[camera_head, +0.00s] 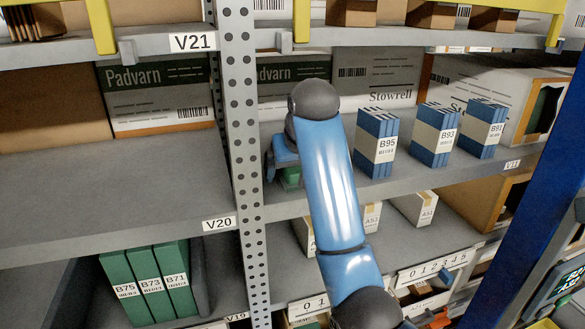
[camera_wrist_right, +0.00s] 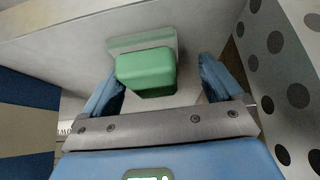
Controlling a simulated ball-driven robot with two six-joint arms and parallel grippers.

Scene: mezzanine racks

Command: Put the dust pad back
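A green block, which looks like the dust pad (camera_wrist_right: 147,72), sits between the fingers of my right gripper (camera_wrist_right: 163,82) in the right wrist view. A paler green strip shows behind it. Gaps show between the block and both blue fingers, so the gripper is open around it and not closed on it. In the head view my right gripper (camera_head: 284,160) is at the V11 shelf, just right of the perforated post, partly hidden by my arm. A bit of the green block (camera_head: 291,178) shows below it. My left gripper is not in view.
The perforated post (camera_head: 240,110) stands close on the left of my right gripper. Blue-and-cream packs B95 (camera_head: 376,145), B93 (camera_head: 433,134) and B91 (camera_head: 481,128) stand to the right. Cartons line the back. The V20 shelf (camera_head: 120,195) has a clear front.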

